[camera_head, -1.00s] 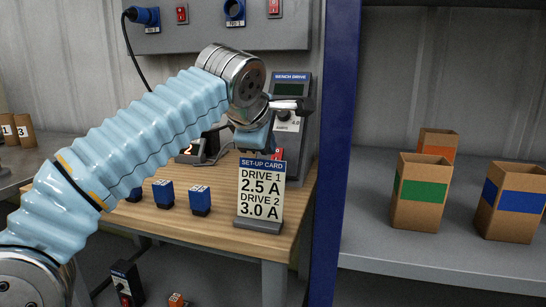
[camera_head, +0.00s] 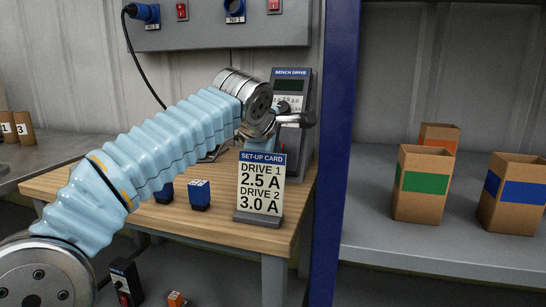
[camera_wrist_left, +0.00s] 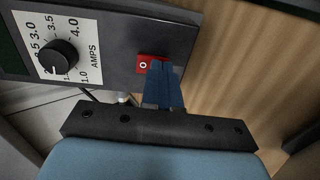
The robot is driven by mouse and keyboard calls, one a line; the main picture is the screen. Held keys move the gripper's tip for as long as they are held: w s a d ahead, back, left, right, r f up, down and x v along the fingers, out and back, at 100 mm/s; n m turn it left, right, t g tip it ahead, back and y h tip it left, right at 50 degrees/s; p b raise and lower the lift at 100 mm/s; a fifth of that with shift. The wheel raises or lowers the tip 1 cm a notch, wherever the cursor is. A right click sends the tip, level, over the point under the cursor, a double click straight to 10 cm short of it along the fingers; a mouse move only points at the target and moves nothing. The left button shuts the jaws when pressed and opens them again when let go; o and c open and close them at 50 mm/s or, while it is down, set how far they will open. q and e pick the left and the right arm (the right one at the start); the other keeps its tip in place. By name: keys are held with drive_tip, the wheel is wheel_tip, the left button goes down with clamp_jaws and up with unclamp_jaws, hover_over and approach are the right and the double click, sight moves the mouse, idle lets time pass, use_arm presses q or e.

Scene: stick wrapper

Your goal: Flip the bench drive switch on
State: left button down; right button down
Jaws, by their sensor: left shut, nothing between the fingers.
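The bench drive (camera_head: 304,75) is a grey upright box with a screen at the back of the wooden bench. In the left wrist view, the drive's face (camera_wrist_left: 125,45) shows a black dial knob (camera_wrist_left: 58,57) and a red switch (camera_wrist_left: 142,66) with a white O mark. My left gripper (camera_wrist_left: 162,68) is shut and empty, its blue fingertips over the right part of the switch. I cannot tell whether they touch it. In the head view my own wrist hides the switch and most of the gripper. My right gripper is not in view.
A set-up card (camera_head: 261,190) stands at the bench's front right corner. Blue blocks (camera_head: 199,195) stand left of it. A blue post (camera_head: 335,150) rises just right of the bench. Cardboard boxes (camera_head: 420,205) stand on the right shelf. A wall panel (camera_head: 205,35) with red switches hangs above.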

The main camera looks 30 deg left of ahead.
use_arm(q)
drive_tip(key=shift+f, duration=0.5)
drive_tip(key=shift+r, duration=0.1)
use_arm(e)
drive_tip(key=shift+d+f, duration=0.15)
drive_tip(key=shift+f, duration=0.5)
use_arm(q)
drive_tip(key=shift+r, duration=0.1)
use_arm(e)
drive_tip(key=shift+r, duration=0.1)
use_arm(q)
drive_tip(key=shift+w+r+p, duration=0.15)
drive_tip(key=shift+r+p, duration=0.5)
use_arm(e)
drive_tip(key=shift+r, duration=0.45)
